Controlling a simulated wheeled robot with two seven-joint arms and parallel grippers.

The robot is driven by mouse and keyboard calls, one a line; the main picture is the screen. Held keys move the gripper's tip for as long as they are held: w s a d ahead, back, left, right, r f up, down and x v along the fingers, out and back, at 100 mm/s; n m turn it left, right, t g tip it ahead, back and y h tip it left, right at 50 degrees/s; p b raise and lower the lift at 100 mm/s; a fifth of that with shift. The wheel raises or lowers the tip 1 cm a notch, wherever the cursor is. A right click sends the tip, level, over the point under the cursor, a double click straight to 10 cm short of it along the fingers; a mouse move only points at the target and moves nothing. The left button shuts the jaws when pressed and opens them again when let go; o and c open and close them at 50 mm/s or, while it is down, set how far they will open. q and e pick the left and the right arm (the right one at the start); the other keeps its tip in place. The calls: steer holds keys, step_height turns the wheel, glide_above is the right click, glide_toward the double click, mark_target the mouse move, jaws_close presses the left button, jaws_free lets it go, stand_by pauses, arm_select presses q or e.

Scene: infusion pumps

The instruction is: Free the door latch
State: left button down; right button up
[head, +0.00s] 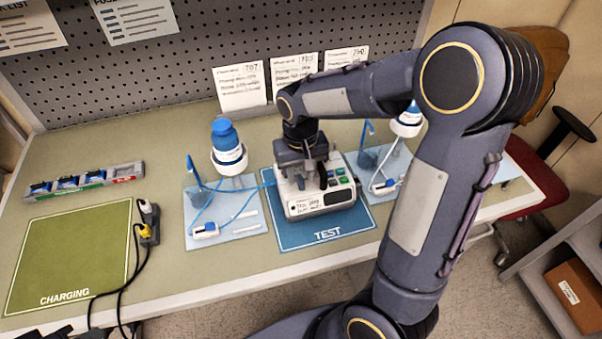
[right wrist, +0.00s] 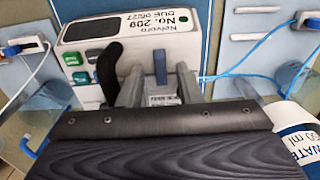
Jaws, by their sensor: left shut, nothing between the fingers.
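A white infusion pump (head: 322,197) with green and red buttons stands on the blue TEST mat (head: 290,236). It also shows in the right wrist view (right wrist: 128,28), with a label reading No. 209. My right gripper (head: 303,165) is over the pump's rear part, pointing down. In the right wrist view its two grey fingers (right wrist: 160,80) are apart, with a blue tab (right wrist: 160,66) in the gap. A black lever (right wrist: 108,70) stands beside the left finger. I cannot tell which part is the door latch. My left gripper (head: 58,332) barely shows at the bottom left edge, away from the pump.
Light-blue trays with blue-capped bottles (head: 228,145) (head: 408,120) and tubing flank the pump. A green CHARGING mat (head: 70,255), a power strip with black cables (head: 148,222) and a grey rack (head: 84,182) lie at left. A pegboard (head: 220,50) closes the back.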

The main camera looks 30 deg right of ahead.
steer(key=shift+f, duration=0.45)
jaws_close()
